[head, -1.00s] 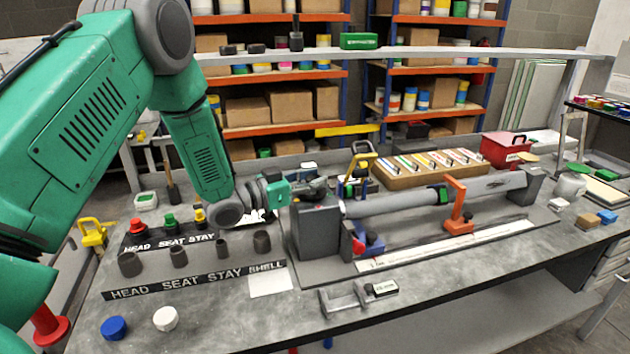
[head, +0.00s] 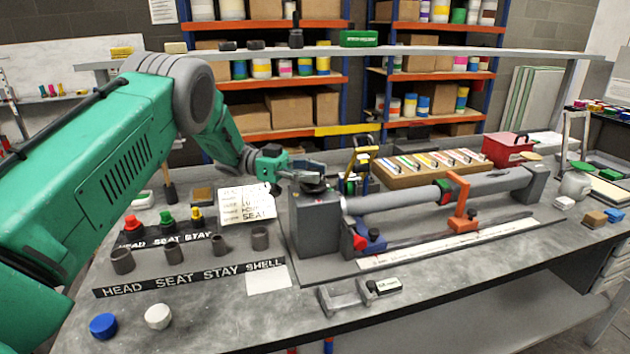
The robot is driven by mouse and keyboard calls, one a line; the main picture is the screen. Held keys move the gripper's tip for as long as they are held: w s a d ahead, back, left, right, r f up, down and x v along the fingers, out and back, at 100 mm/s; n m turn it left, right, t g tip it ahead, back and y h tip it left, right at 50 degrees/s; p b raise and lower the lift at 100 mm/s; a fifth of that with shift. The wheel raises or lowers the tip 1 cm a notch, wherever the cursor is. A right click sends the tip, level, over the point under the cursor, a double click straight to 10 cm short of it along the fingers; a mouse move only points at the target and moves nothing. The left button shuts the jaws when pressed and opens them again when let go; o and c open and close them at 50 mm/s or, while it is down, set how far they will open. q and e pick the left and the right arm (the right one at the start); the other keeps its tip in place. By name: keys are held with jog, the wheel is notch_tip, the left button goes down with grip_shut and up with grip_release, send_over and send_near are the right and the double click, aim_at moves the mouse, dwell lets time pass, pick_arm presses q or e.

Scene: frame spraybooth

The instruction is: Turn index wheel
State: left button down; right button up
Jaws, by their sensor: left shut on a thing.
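The index wheel (head: 316,187) appears as a small dark disc on top of the grey headstock block (head: 316,220), at the left end of the bench fixture. My left gripper (head: 312,175) reaches in from the left and is shut on the wheel, at its top; the fingers hide part of it. A long grey tube (head: 410,201) runs from the block to the end support on the right. My right gripper is not in view.
An orange clamp (head: 461,205) stands over the tube. Sockets (head: 260,238), coloured knobs and label strips lie left of the block. A metal clamp (head: 345,295) lies in front. A wooden tray (head: 420,170) and red box (head: 508,149) stand behind.

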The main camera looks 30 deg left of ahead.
pick_arm(q)
jog(key=shift+m+g+b, duration=0.55)
jog(key=shift+m+g, duration=0.15)
jog(key=shift+g, duration=0.4)
jog(key=shift+r, duration=0.1)
jog(key=c, duration=1.1)
grip_release()
jog(key=shift+w+a, duration=0.1)
jog(key=shift+a, duration=0.05)
jog(key=shift+c, duration=0.2)
jog(key=shift+a, duration=0.1)
jog(key=a, duration=0.8)
jog(key=shift+f, duration=0.3)
jog(key=shift+d, duration=0.1)
jog(key=shift+d, duration=0.15)
